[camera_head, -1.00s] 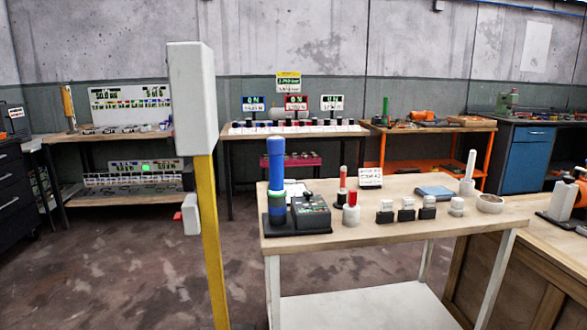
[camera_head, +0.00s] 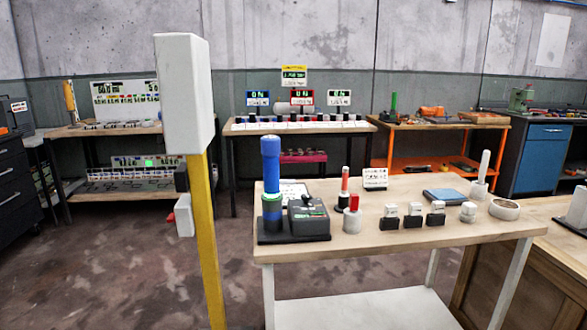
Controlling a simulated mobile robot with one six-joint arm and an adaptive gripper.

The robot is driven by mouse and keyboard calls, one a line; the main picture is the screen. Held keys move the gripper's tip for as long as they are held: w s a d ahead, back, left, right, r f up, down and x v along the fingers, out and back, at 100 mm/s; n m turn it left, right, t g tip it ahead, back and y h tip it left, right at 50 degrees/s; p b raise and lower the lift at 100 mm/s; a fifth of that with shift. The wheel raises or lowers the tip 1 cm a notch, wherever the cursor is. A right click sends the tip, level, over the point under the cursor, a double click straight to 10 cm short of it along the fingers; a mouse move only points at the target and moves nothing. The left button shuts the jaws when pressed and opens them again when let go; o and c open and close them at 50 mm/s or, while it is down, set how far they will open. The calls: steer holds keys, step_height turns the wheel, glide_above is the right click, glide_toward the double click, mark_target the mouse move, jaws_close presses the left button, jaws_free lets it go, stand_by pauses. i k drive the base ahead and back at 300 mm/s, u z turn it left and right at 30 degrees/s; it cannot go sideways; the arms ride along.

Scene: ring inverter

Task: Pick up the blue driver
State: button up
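The blue driver (camera_head: 271,182) stands upright at the left end of the wooden table in front of me. It is a tall blue cylinder with a green band low on it, set on a dark base (camera_head: 290,239). A dark grey box (camera_head: 309,216) stands right beside it on the same base. My gripper is not in view, and nothing touches the driver.
The wooden table (camera_head: 400,240) also holds a red-topped stick (camera_head: 345,184), several small blocks, a blue flat item (camera_head: 446,194) and a white ring (camera_head: 504,209). A yellow post (camera_head: 206,240) with a white box (camera_head: 183,93) stands left of the table. Floor is open between.

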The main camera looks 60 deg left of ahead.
mark_target(270, 144)
steer(key=z, duration=0.85)
steer(key=i, duration=0.6)
steer(key=u, duration=2.95)
